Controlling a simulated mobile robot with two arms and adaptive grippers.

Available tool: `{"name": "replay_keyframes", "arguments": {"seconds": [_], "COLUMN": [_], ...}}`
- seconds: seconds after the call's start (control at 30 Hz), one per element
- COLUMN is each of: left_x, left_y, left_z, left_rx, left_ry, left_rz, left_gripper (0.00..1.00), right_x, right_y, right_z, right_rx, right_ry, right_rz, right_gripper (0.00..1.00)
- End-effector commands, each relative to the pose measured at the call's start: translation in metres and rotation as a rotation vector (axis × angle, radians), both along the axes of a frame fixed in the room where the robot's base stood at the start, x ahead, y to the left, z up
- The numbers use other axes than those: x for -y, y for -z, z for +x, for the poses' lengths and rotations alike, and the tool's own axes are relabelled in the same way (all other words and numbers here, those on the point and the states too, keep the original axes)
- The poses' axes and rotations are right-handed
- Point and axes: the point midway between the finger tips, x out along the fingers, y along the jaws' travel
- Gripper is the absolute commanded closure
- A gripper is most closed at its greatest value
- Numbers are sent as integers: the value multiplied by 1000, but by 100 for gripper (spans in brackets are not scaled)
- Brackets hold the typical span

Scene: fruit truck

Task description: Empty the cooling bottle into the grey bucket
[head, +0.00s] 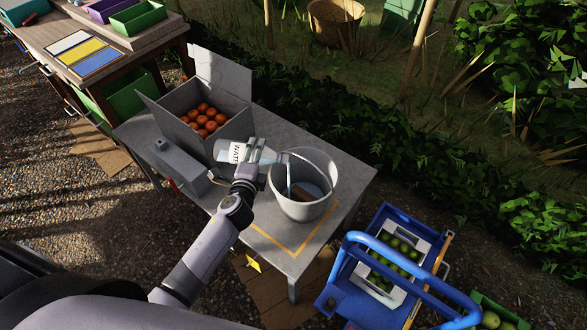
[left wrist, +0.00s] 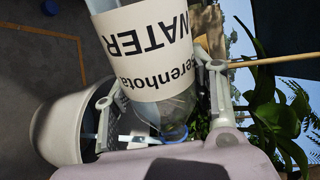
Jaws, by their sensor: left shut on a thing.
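The clear bottle (head: 233,151) has a white label reading "WATER". It lies nearly level in the head view, with its neck end pointing right over the near-left rim of the grey bucket (head: 319,209). My left gripper (head: 254,160) is shut around the bottle beside the bucket. In the left wrist view, the bottle (left wrist: 143,45) sits between both fingers, and the bucket (left wrist: 62,128) is at left. A thin pale streak drops inside the bucket; I cannot tell whether it is water or a tool. A brown piece and a bluish surface show inside. My right gripper is not in view.
The bucket stands on a grey table (head: 345,176) with a yellow outline. A grey box (head: 181,137) of orange fruit and a grey metal device (head: 180,168) stand to its left. A blue cart (head: 362,301) with a crate of green fruit is at right.

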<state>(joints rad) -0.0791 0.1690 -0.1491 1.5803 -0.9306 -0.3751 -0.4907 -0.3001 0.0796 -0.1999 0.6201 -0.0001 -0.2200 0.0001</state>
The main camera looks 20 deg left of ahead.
Motion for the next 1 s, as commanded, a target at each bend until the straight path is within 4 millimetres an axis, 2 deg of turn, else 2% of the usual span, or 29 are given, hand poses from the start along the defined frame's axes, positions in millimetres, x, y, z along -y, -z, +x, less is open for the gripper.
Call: {"name": "replay_keyframes", "arguments": {"seconds": [1.0], "left_x": [3], "left_y": [-9], "left_z": [1], "left_rx": [-16], "left_ry": [0], "left_rz": [89], "left_gripper": [87], "right_x": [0], "right_y": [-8], "right_z": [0], "right_rx": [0], "right_ry": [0], "right_rz": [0], "right_gripper": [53]}}
